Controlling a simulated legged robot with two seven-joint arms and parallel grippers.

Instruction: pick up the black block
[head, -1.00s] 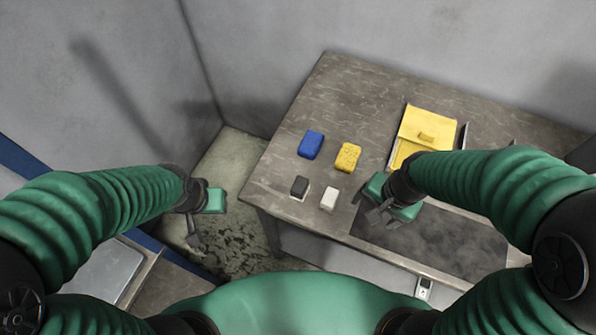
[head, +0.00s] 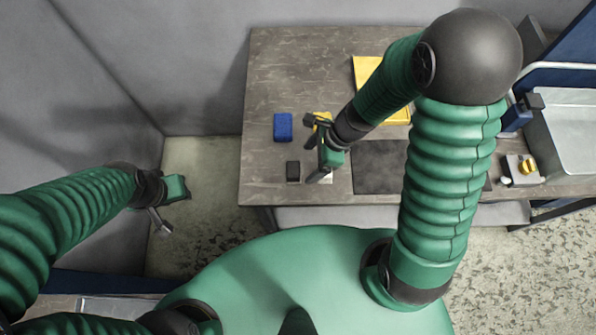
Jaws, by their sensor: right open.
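The black block (head: 293,172) lies on the grey-brown table (head: 272,73) near its front left part. My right gripper (head: 314,152) is open and empty, above the table just right of the black block and apart from it. It partly hides a yellow sponge (head: 322,117) and a white block (head: 325,178). My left gripper (head: 171,205) hangs off the table's left side, over the floor. Its fingers look spread, with nothing between them.
A blue block (head: 283,127) lies behind the black block. A yellow bin (head: 368,70) is partly behind my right arm, and a dark mat (head: 375,170) lies right of the gripper. A metal sink (head: 570,135) stands at the far right. The table's left end is clear.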

